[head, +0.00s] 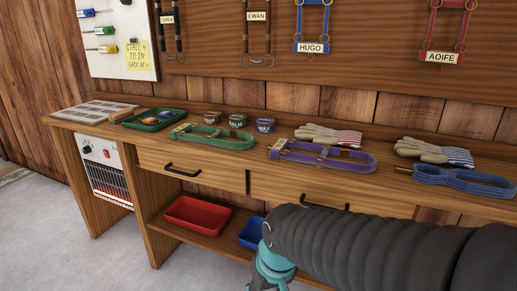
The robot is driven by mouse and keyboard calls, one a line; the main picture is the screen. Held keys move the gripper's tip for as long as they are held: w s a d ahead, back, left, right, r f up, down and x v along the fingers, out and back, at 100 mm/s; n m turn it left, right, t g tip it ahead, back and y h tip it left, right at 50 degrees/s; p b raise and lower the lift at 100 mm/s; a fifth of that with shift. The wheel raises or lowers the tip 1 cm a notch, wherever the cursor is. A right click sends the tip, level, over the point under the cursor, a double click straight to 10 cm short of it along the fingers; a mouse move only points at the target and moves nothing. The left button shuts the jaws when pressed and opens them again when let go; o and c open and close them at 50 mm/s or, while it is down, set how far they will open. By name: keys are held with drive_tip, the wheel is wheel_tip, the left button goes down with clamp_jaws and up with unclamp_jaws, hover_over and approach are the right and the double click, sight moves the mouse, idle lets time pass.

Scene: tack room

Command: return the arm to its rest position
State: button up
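My arm (365,243) enters from the lower right of the head view in a dark grey ribbed sleeve. It reaches left in front of the wooden workbench (230,165). A teal and grey part of my arm (273,266) hangs down at its left end and is cut off by the bottom edge. The fingers of my gripper are out of view, so whether they hold anything does not show. The arm hides part of the bench front and the lower shelf.
On the bench lie green (212,136), purple (320,155) and blue (463,180) halters, gloves (328,135), tins (237,121) and a green tray (155,119). A red tray (197,215) and a blue tray (252,232) sit below. A heater (104,170) stands left. Floor is clear at lower left.

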drive_tip(key=s+d+r+m+t+h+p, duration=0.1)
drive_tip(key=s+d+r+m, duration=0.1)
drive_tip(key=d, duration=0.5)
drive_tip(key=s+d+r+m+t+h, duration=0.1)
drive_tip(key=s+d+r+t, duration=0.1)
drive_tip(key=s+d+r, duration=0.2)
drive_tip(key=d+r, duration=0.3)
drive_tip(key=shift+s+d+r+m+p, duration=0.2)
drive_tip(key=shift+d+r+m+p, duration=0.05)
drive_tip(key=shift+d+m+p, duration=0.15)
